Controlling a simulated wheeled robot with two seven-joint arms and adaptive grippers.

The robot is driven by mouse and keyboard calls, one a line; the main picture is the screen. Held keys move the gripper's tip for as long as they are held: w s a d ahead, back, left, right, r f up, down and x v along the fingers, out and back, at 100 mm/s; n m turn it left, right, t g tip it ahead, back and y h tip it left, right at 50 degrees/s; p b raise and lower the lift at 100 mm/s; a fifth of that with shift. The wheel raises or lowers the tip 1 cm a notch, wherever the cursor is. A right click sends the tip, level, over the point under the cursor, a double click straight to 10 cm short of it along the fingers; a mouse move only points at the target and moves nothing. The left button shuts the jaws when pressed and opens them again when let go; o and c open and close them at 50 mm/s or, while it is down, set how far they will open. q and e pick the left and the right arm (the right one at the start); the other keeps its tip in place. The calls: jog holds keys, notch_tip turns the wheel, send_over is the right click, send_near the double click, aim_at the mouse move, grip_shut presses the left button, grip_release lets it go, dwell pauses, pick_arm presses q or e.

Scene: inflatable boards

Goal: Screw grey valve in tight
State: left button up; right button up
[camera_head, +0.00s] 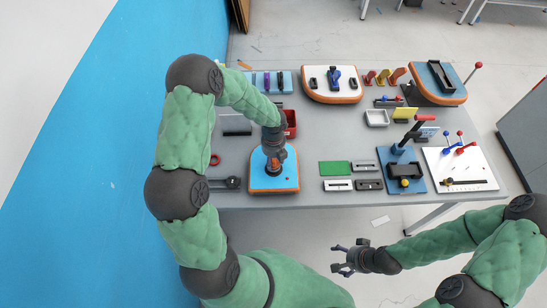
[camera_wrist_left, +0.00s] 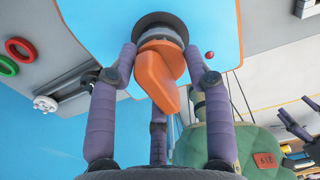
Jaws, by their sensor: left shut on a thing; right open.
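A blue inflatable board with an orange rim (camera_head: 262,184) lies at the front left-middle of the table; its blue face fills the top of the left wrist view (camera_wrist_left: 215,20). The grey valve (camera_wrist_left: 158,36) sits in a dark round collar on this board, with an orange lever (camera_wrist_left: 160,75) sticking out of it. My left gripper (camera_head: 273,158) is over the board, its purple fingers (camera_wrist_left: 162,70) closed around the valve and lever from both sides. In the head view the fingers mostly hide the valve. My right gripper (camera_head: 346,258) is open and empty, off the table's front edge.
Left of the board lie a red ring (camera_head: 215,160) and a dark tool (camera_head: 226,183). A red bin (camera_head: 290,122) stands behind it. A green mat (camera_head: 335,168) and small grey blocks lie to the right. Other boards stand at the back (camera_head: 333,97) and right.

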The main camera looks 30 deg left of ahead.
pick_arm(q)
jog(key=shift+m+p, duration=1)
jog(key=shift+r+m+p, duration=0.1)
jog(key=shift+m+p, duration=0.3)
jog(key=shift+p, duration=0.15)
jog(key=shift+m+p, duration=1.25)
jog(key=shift+m, duration=0.05)
jog(key=shift+m+p, duration=0.6)
jog(key=shift+p, duration=0.05)
jog(key=shift+m+p, duration=1.1)
jog(key=shift+p, duration=0.05)
